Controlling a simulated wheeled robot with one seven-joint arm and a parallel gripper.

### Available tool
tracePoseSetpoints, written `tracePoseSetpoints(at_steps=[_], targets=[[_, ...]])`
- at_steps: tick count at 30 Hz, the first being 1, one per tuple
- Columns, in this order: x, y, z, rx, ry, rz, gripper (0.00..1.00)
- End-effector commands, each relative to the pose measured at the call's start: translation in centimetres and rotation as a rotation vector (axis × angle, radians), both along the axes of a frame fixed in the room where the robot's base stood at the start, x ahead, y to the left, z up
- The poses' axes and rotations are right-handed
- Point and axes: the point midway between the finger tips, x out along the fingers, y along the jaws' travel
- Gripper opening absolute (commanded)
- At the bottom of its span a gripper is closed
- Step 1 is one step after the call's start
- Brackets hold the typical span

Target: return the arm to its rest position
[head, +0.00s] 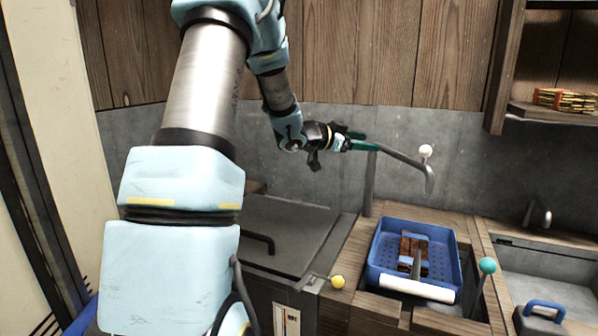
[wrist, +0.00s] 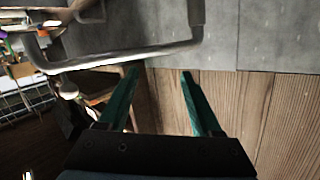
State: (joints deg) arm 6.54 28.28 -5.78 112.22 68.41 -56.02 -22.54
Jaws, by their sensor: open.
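My arm (head: 205,100) reaches from the left foreground up and across toward the back wall. My gripper (head: 372,142) is held high in front of the grey wall, beside the left end of a bent metal pipe on a post. In the wrist view my gripper (wrist: 160,74) shows two green fingers spread apart, with nothing between them. The bent metal rod (wrist: 120,63) crosses just beyond the fingertips there. I cannot tell whether a finger touches it.
The metal pipe (head: 405,160) has a white ball (head: 426,151) near its bend. Below are a blue basket (head: 386,232) holding brown blocks, a yellow knob (head: 337,282) and a teal knob (head: 487,265). A dark lidded unit (head: 290,235) stands left. A wooden shelf (head: 550,112) is upper right.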

Motion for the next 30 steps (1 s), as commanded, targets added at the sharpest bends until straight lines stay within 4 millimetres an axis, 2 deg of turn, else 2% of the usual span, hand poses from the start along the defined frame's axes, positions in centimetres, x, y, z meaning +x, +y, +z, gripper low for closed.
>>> tracePoseSetpoints(at_steps=[1,2,5,6,8,9,11,13,15,18,21,25,30], targets=[[0.7,2.4,-0.6,0.052,0.030,0.137,0.66],[1.1,4.0,-1.1,0.086,0.055,0.218,0.66],[0.6,9.8,-3.5,0.202,0.170,0.473,0.66],[-0.3,12.3,-4.7,0.249,0.229,0.566,0.66],[-2.4,15.7,-6.5,0.318,0.330,0.690,0.66],[-4.1,17.8,-7.6,0.358,0.402,0.763,0.66],[-7.3,20.5,-9.2,0.415,0.516,0.853,0.66],[-11.3,22.9,-10.9,0.472,0.654,0.936,0.66],[-15.4,24.5,-12.2,0.517,0.789,0.993,0.66],[-20.6,25.6,-13.4,0.560,0.956,1.040,0.66],[-24.3,25.9,-14.1,0.583,1.077,1.057,0.66],[-26.6,25.9,-14.4,0.594,1.156,1.064,0.66],[-27.0,25.9,-14.4,0.596,1.169,1.064,0.66]])
